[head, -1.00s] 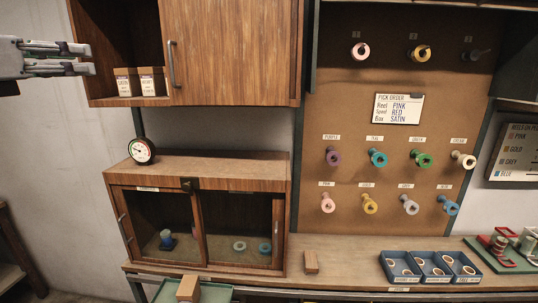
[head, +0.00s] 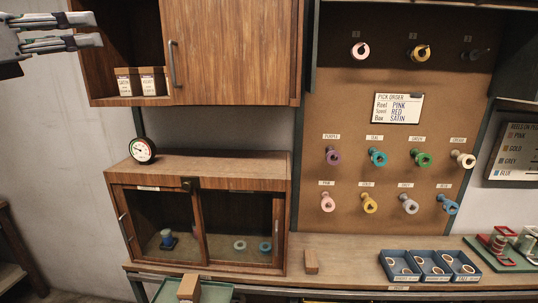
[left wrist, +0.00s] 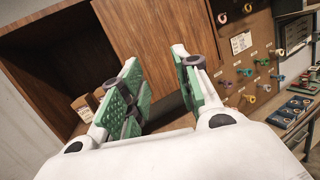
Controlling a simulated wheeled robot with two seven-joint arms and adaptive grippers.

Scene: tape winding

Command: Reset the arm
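My left gripper (head: 99,30) is at the upper left of the head view, in front of the open left bay of the wooden wall cabinet (head: 232,48). In the left wrist view its green-padded fingers (left wrist: 160,75) stand apart with nothing between them, so it is open and empty. It touches nothing that I can see. My right gripper is in neither view.
Two small boxes (head: 126,82) stand in the open bay. Below are a dial clock (head: 142,150), a glass-fronted cabinet (head: 232,167), a pegboard (head: 350,108) with coloured spools and an order card (head: 399,108), and blue trays (head: 399,266) on the bench.

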